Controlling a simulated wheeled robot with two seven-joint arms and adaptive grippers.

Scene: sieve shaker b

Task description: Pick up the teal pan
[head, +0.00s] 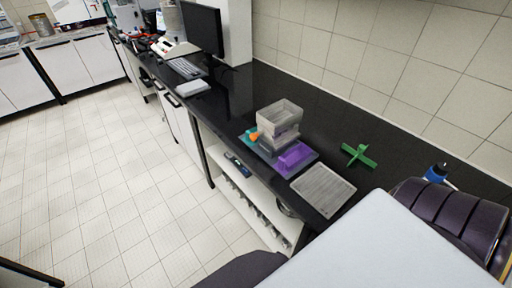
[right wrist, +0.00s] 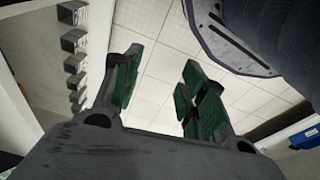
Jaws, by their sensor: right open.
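On the black counter in the head view stands a stack of pale translucent boxes (head: 280,115) on a flat base. A small teal part (head: 246,138) shows at the stack's left side, beside an orange piece (head: 254,136); I cannot tell whether it is the teal pan, as most of it is hidden. A purple block (head: 295,156) lies in front of the boxes. My right gripper (right wrist: 161,70) is open and empty in the right wrist view, its green-padded fingers apart above the tiled floor. It is away from the stack. My left gripper is not in view.
A grey mesh tray (head: 323,189) lies on the counter (head: 240,100) near its front edge. A green cross-shaped piece (head: 358,154) lies to the right, towards the tiled wall. A blue-capped bottle (head: 436,172) is farther right. A keyboard (head: 187,68) and monitor (head: 203,28) stand farther back.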

